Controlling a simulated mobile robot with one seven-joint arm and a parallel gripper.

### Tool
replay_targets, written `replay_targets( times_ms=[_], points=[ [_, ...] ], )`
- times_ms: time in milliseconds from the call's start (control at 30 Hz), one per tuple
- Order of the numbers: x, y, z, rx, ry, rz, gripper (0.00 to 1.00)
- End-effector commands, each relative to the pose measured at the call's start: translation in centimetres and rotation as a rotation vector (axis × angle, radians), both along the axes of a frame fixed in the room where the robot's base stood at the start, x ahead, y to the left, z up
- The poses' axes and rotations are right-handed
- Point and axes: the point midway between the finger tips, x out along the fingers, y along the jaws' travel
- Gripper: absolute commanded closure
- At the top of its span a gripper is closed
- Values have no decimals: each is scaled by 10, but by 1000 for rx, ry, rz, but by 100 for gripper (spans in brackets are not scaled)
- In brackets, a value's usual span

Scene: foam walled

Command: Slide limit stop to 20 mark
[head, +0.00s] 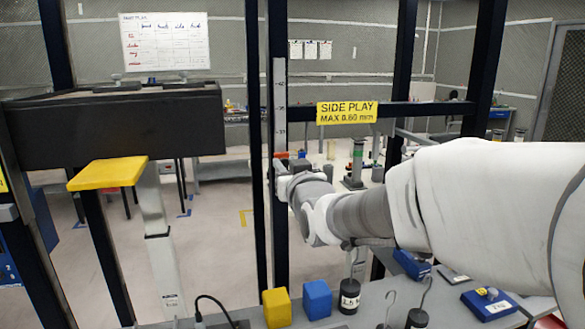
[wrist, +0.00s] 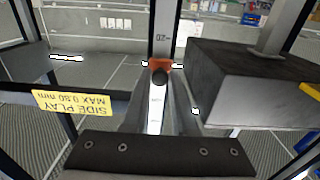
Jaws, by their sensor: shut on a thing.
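The orange limit stop (head: 281,155) sits on the vertical pale scale strip (head: 280,95) of the dark upright post. In the wrist view the limit stop (wrist: 160,63) shows with a dark round knob (wrist: 159,77) at its front. My gripper (wrist: 161,78) is shut on the stop, one finger on each side. In the head view my gripper (head: 284,174) is at the strip, and partly hides the stop. In the wrist view, an upside-down 20 mark (wrist: 162,38) shows just beyond the stop, apart from it.
A dark block (head: 115,120) with a yellow pad (head: 108,173) below it is left of the post. A yellow SIDE PLAY sign (head: 347,112) hangs on the crossbar to the right. Yellow (head: 277,307) and blue (head: 317,299) cubes and hooked weights (head: 349,296) stand on the bench below.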

Motion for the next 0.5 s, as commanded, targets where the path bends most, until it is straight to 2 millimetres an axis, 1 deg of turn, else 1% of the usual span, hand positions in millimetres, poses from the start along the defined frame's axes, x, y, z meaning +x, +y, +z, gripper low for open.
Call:
replay_targets(
  times_ms=[33, 400, 500],
  points=[
    [0, 0, -14, -1, 2, 0, 100],
    [0, 0, -55, -1, 4, 0, 100],
    [0, 0, -63, -1, 3, 0, 100]
  ],
)
